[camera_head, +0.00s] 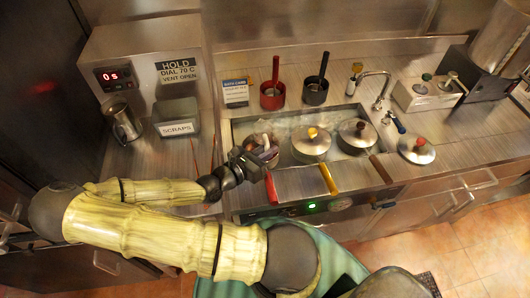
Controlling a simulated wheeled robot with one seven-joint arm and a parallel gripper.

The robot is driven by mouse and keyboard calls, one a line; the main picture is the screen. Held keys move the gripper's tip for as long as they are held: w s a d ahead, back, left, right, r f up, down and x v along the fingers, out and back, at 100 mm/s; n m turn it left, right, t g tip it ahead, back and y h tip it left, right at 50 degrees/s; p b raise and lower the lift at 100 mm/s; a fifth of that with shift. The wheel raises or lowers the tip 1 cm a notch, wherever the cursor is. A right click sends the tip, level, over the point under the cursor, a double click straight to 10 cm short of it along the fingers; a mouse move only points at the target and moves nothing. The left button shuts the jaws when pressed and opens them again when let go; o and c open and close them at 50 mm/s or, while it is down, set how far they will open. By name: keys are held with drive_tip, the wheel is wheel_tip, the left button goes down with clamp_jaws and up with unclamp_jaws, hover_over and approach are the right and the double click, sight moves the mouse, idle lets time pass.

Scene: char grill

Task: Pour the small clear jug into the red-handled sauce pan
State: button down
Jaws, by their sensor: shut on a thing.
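The red-handled sauce pan sits at the left end of the water bath, its red handle (271,188) pointing toward me. It has no lid on, and its bowl is mostly hidden behind my gripper. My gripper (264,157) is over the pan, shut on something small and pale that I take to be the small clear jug. The jug is largely hidden by the fingers and blends with the pan, so its tilt and contents cannot be told. My arm reaches in from the lower left.
Yellow-knobbed (311,143) and dark-knobbed (357,138) lidded pans stand to the right. A red-knobbed lid (416,151) lies on the counter. Red (272,98) and black (315,93) pots and a tap (380,88) stand behind. A metal jug (123,122) and scraps bin (176,120) are left.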

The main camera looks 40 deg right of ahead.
drive_tip(key=shift+s+r, duration=0.1)
wheel_tip(320, 180, down, 5)
drive_tip(key=b, duration=0.5)
drive_tip(key=shift+r, duration=0.15)
drive_tip(key=shift+r+n+g+y+p, duration=0.4)
drive_tip(key=shift+r+n+y+p, duration=0.55)
drive_tip(key=shift+p, duration=2.65)
drive_tip(key=shift+w+r+n+g+y+p, duration=0.1)
drive_tip(key=shift+r+n+g+y+p, duration=0.25)
drive_tip(key=shift+p, duration=0.95)
drive_tip(key=shift+w+r+n+g+y+p, duration=0.1)
drive_tip(key=shift+n+p, duration=0.4)
drive_tip(key=shift+p, duration=0.75)
idle(0.9)
